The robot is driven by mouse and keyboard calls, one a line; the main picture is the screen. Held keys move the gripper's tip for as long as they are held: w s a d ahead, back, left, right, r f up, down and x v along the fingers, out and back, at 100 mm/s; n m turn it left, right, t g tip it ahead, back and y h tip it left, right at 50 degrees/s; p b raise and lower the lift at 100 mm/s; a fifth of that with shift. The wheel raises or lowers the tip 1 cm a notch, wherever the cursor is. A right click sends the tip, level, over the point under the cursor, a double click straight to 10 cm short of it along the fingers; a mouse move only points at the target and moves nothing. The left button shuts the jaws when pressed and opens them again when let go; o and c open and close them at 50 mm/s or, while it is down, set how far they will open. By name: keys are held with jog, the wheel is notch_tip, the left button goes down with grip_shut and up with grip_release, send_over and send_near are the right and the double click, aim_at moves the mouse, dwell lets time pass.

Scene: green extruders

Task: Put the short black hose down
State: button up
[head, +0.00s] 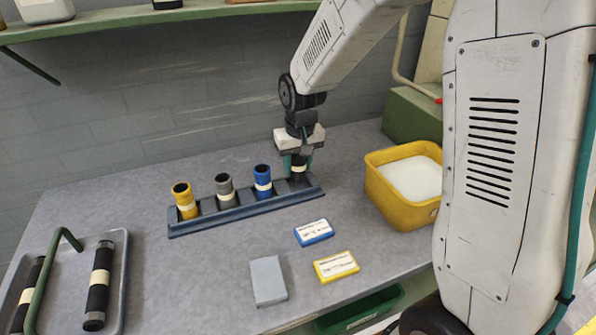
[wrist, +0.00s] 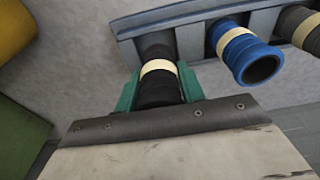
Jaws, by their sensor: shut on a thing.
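The short black hose (wrist: 159,88), with a cream band, is between the green fingers of my gripper (wrist: 158,85) in the wrist view. My gripper (head: 297,164) is shut on it at the right end of the blue-grey rack (head: 245,211) in the head view. The hose (head: 298,170) is upright, and its lower end is at the rack's rightmost slot. I cannot tell whether it touches the slot floor. The blue hose (head: 262,182), the grey hose (head: 225,190) and the yellow hose (head: 185,201) stand in the other slots to the left.
A yellow bin (head: 398,205) with white contents stands to the right of the rack. A blue box (head: 314,232), a yellow box (head: 336,266) and a grey block (head: 268,281) lie in front. A tray (head: 122,270) with long black hoses is at left. A shelf (head: 130,22) hangs above.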

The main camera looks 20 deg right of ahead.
jog(key=shift+s+f, duration=0.1)
jog(key=shift+f, duration=1.2)
jog(key=shift+f, duration=0.15)
jog(key=o, duration=1.1)
jog(key=r, duration=0.4)
jog(key=s+r, duration=0.1)
jog(key=r, duration=0.7)
jog(key=shift+s+r, duration=0.15)
jog(key=shift+s, duration=0.15)
jog(key=s+d+r, duration=0.1)
jog(key=s+r, duration=0.1)
jog(key=s, duration=0.7)
jog(key=s+d+r, duration=0.1)
jog(key=s+r, duration=0.1)
jog(key=s, duration=0.8)
jog(key=s+d+r, duration=0.1)
jog(key=s+r, duration=0.1)
jog(key=s, duration=0.7)
jog(key=shift+s+r, duration=0.15)
jog(key=shift+s, duration=0.25)
